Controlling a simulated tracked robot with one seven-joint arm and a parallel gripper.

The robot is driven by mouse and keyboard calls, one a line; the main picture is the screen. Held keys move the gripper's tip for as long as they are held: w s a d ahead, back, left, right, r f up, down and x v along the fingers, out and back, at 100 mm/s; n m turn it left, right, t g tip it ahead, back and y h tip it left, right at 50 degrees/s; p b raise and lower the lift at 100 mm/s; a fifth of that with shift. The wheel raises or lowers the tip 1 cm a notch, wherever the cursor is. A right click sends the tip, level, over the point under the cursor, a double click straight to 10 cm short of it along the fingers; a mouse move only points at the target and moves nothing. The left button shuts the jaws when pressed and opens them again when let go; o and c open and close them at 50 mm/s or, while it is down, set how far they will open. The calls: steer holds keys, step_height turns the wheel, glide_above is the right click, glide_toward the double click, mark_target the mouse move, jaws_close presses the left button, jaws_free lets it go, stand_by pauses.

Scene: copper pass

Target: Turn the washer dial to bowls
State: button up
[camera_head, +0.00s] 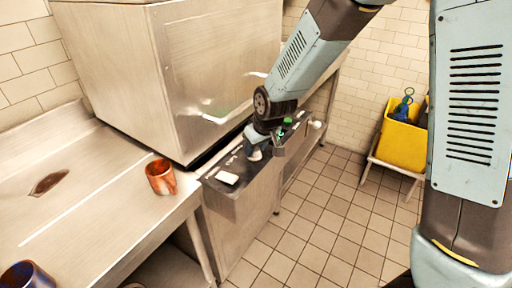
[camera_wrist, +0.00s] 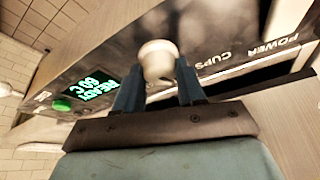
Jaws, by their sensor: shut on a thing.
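The washer dial (camera_wrist: 158,60) is a round cream knob on the dark control panel (camera_wrist: 225,45). My gripper (camera_wrist: 158,88) is shut on it, one dark finger on each side. In the head view the dial (camera_head: 255,154) shows as a small pale spot under my gripper (camera_head: 256,147). The word CUPS is legible on the panel beside the dial, and POWER farther right in the wrist view. I cannot read a bowls label or tell where the dial points. The steel washer (camera_head: 180,75) stands behind the panel.
A white switch (camera_head: 227,178) and a green button (camera_head: 287,121) flank the dial on the panel. An orange-brown cup (camera_head: 160,178) and a blue cup (camera_head: 28,277) stand on the steel counter (camera_head: 100,200). A yellow bin (camera_head: 402,145) stands right.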

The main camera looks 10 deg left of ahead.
steer(key=shift+a+m+t+h, duration=0.1)
steer(key=shift+m+t+h, duration=0.4)
steer(key=shift+m, duration=1.9)
steer(key=o, duration=1)
steer(key=v, duration=1.3)
steer(key=shift+s+a+r, duration=0.15)
steer(key=shift+s+r, duration=0.1)
steer(key=shift+r, duration=0.1)
